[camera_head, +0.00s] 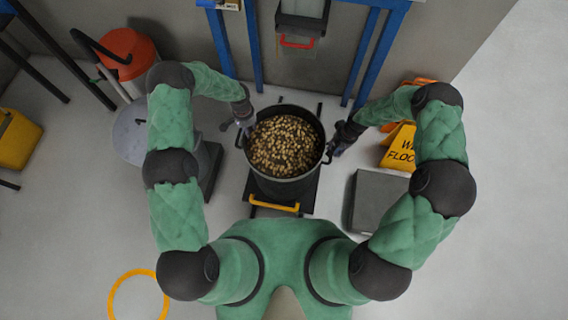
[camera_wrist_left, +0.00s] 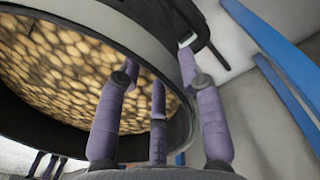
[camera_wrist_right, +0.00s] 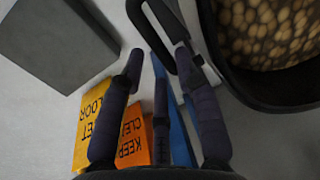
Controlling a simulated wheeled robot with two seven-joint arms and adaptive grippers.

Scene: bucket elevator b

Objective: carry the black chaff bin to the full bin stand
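The black chaff bin (camera_head: 285,187) stands upright, full of tan pellets (camera_head: 285,145), on a dark base plate (camera_head: 255,185). It has a loop handle on each side. My left gripper (camera_head: 246,126) is at the bin's left side; the left wrist view shows its fingers spread beside the bin wall (camera_wrist_left: 135,22), with a black handle (camera_wrist_left: 190,25) near the fingertips. My right gripper (camera_head: 338,144) is at the right side; in the right wrist view its fingers are spread, with the right handle (camera_wrist_right: 165,35) by their tips. Neither gripper visibly holds anything. I cannot tell which thing is the full bin stand.
A low grey block (camera_head: 378,202) lies right of the bin, with a yellow wet-floor sign (camera_head: 399,147) behind it. A yellow bar (camera_head: 273,204) is at the base plate's front. Blue posts (camera_head: 374,50) stand behind. An orange ring (camera_head: 139,272) marks the floor at left.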

